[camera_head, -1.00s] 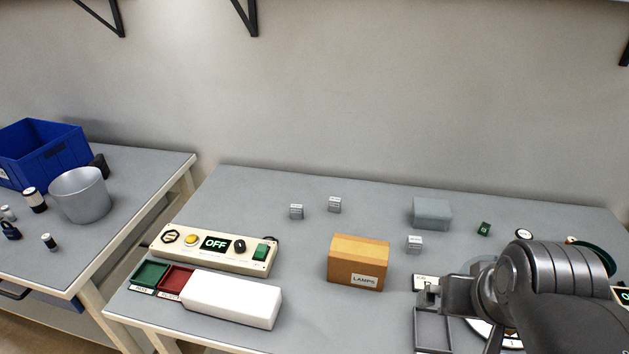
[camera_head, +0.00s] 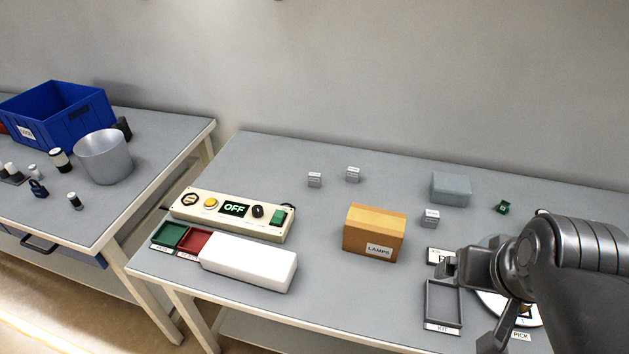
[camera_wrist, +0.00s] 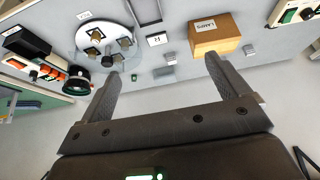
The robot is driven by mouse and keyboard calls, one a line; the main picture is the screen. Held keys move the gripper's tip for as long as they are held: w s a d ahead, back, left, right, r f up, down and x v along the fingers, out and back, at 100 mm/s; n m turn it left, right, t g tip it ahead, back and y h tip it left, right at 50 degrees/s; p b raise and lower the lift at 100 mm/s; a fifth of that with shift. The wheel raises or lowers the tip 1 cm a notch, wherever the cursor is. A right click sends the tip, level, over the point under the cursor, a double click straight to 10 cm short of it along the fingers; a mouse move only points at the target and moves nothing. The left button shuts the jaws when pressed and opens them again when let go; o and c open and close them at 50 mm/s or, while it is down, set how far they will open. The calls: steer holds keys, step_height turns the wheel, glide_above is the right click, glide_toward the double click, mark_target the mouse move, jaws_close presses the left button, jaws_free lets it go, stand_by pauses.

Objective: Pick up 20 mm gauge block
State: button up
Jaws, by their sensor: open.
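Three small pale grey blocks with labels stand on the bench in the head view: a left block (camera_head: 314,180), a middle block (camera_head: 353,174) and a right block (camera_head: 430,218) beside the LAMPS box. Their labels are too small to read, so I cannot tell which is 20 mm. The wrist view shows one block (camera_wrist: 170,57) near the box and another (camera_wrist: 248,50) beyond the right finger. My gripper (camera_wrist: 162,68) is open and empty, its fingers apart above the bench. In the head view my gripper (camera_head: 474,300) hangs over the right front, apart from the blocks.
The LAMPS box (camera_head: 373,232) stands left of my gripper. A larger grey box (camera_head: 451,188) and a green cube (camera_head: 503,207) are behind. A kit tray (camera_head: 443,304) and a round white dial (camera_wrist: 105,45) lie near my gripper. A control panel (camera_head: 233,212) reads OFF.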

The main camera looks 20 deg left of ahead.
steer(key=c, duration=0.6)
steer(key=w+a+r, duration=0.2)
steer(key=w+a, duration=0.1)
steer(key=w, duration=0.5)
steer(key=w+a+r, duration=0.2)
steer(key=w, duration=0.5)
steer(key=g, duration=0.1)
glide_above(314, 175)
steer(key=s, duration=0.4)
step_height(314, 175, down, 22)
steer(key=shift+n, duration=0.4)
steer(key=x, duration=0.5)
steer(key=shift+f, duration=0.3)
steer(key=shift+x, duration=2.85)
